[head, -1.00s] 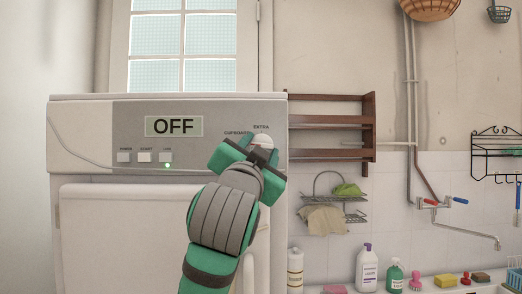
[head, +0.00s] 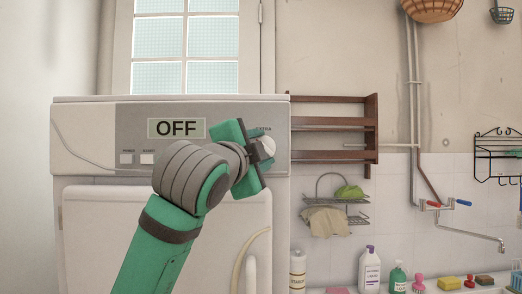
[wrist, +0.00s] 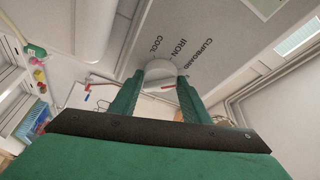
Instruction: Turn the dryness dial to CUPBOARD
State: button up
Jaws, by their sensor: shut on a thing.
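The white dryness dial (head: 268,147) is at the right end of the grey control panel. My gripper (head: 258,157) is shut on it, with the jaws now close to upright in the head view. In the wrist view the round dial (wrist: 160,68) sits between the two green fingertips (wrist: 158,82). A small red mark shows at its near edge; which label it points at I cannot tell. In the head view EXTRA is partly visible and CUPBOARD is hidden behind my gripper.
The panel's display (head: 176,128) reads OFF. The POWER button (head: 126,158) and START button (head: 147,158) are to the left; my arm covers the panel beyond them. A brown wooden rack (head: 335,128) is on the wall just right of the machine.

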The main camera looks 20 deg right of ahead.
dwell(0.4)
jog(key=o, duration=1)
jog(key=shift+o, duration=0.2)
jog(key=v, duration=1)
jog(key=shift+s+a, duration=0.25)
jog(key=shift+s, duration=0.05)
